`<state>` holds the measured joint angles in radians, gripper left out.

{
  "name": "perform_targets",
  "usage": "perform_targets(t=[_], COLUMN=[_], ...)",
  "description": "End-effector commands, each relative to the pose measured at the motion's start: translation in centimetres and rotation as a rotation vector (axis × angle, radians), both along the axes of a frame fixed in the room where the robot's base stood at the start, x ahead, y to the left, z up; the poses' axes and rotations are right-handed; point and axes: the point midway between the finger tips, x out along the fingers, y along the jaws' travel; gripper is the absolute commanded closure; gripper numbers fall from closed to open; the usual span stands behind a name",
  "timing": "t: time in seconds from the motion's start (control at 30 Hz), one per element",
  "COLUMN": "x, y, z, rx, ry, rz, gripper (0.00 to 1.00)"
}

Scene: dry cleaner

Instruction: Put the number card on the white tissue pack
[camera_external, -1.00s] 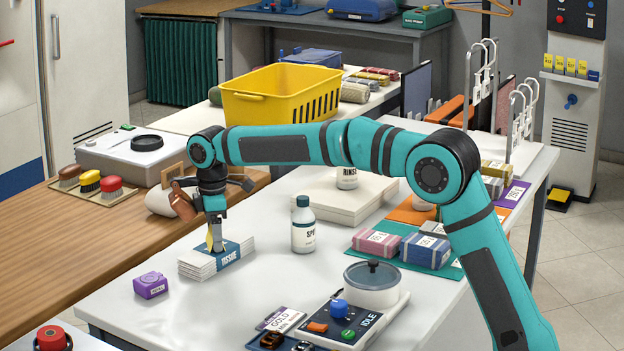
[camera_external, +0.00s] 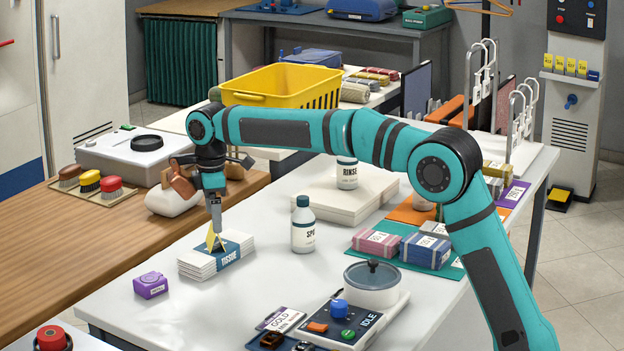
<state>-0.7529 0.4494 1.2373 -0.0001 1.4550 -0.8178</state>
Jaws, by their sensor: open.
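The white tissue pack (camera_external: 197,265) lies on the white table, with a blue label band reading "TISSUE". A small yellow piece (camera_external: 211,241), which looks like the number card, stands folded like a tent on top of the pack; its number cannot be read. My gripper (camera_external: 216,228) points down right over the card, with its fingertips at the card's upper part. The jaws are open, though the gap between them is hard to see. The fingers hide part of the card.
A white SPOT bottle (camera_external: 303,228) stands right of the pack, and a purple box (camera_external: 151,285) lies at its front left. A control panel with a lidded pot (camera_external: 372,285) is at the front right. Wrapped bundles (camera_external: 377,243) lie farther right. Bare table surrounds the pack.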

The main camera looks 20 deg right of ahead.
Motion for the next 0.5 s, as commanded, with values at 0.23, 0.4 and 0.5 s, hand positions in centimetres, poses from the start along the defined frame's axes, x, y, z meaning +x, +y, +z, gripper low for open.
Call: perform_targets(t=[0.23,0.4,0.5], x=[0.0,0.0,0.0], y=[0.0,0.0,0.0], z=[4.5,6.1,6.5], rx=[0.002,0.001,0.000], ry=[-0.002,-0.001,0.000], rz=[0.000,0.000,0.000], gripper=[0.11,0.11,0.11])
